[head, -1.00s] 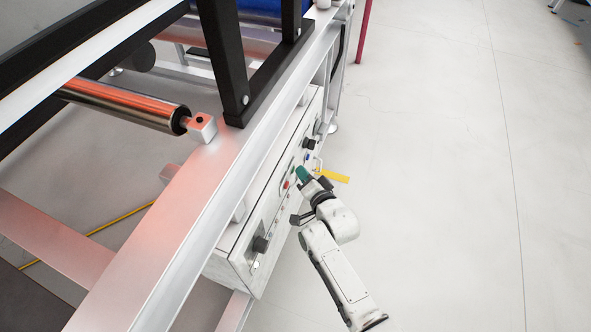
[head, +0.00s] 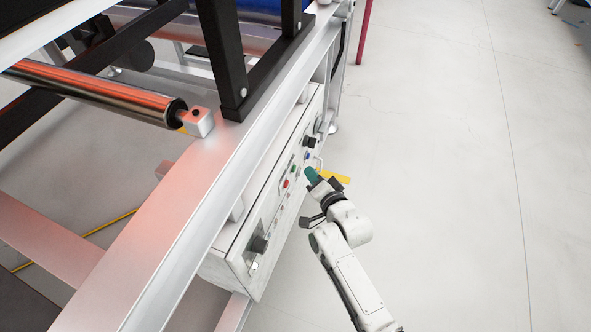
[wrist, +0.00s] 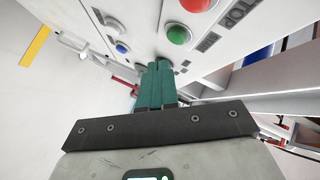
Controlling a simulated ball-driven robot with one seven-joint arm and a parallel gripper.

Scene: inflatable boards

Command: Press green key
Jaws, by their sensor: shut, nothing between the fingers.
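The green key (wrist: 178,33) is a round domed button on the white control panel, above and slightly right of my fingertips in the wrist view. In the head view it is a small green spot (head: 294,168) on the panel's face. My gripper (wrist: 160,68) has teal fingers, shut together with nothing between them. In the head view my gripper (head: 311,175) is just right of the panel, with a visible gap between its tips and the green key. The fingers do not cover the key in either view.
A red button (wrist: 196,4) sits beside the green one, and a blue button (wrist: 121,48) lies to the left. The floor (head: 440,180) at right is clear.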

